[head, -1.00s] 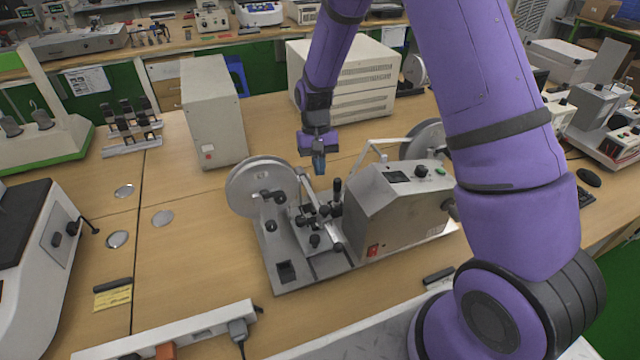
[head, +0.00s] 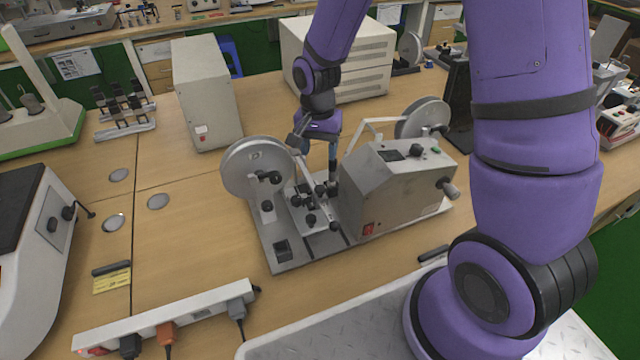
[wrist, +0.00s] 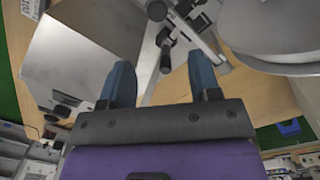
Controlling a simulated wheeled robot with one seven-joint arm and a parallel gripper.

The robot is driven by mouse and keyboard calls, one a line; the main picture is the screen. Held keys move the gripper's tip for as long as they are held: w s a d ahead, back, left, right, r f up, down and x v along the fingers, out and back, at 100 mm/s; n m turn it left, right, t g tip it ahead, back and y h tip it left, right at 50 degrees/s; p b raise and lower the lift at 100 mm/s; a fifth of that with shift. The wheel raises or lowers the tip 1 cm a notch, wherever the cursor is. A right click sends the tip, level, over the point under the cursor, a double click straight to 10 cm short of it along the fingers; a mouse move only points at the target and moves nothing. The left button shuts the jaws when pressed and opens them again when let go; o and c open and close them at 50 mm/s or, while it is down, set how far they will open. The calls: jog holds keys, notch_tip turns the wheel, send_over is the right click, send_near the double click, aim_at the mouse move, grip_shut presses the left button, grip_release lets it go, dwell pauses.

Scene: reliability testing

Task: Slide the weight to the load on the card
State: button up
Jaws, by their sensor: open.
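The test machine (head: 300,240) stands on the bench, with a grey wheel (head: 258,168) at its left and a grey housing (head: 400,190) at its right. A silver lever arm with black knobs (head: 310,196) lies between them. I cannot tell which part is the sliding weight. A yellow card (head: 112,283) lies at the left; its writing is too small to read. My gripper (head: 316,158) is open above the lever area. In the wrist view, its blue fingers (wrist: 161,84) are spread, with a black knob (wrist: 166,60) and silver bar beyond the gap. No grip on anything shows.
A tall grey box (head: 207,95) and a wide white cabinet (head: 350,55) stand behind the machine. A power strip (head: 165,322) lies in front at left. The bench between the yellow card and the machine is mostly clear.

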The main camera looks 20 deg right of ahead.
aim_at(320, 188)
jog(key=shift+m+t, duration=0.3)
jog(key=shift+m, duration=0.3)
jog(key=shift+s+a+f, duration=0.1)
jog(key=shift+s+f, duration=0.15)
jog(key=shift+f, duration=1.55)
jog(key=shift+s+a+f, duration=0.1)
jog(key=shift+s+f, duration=0.15)
jog(key=shift+f, duration=1.6)
jog(key=shift+s+f, duration=0.25)
jog(key=shift+f, duration=1.55)
grip_shut()
jog(key=shift+s, duration=0.1)
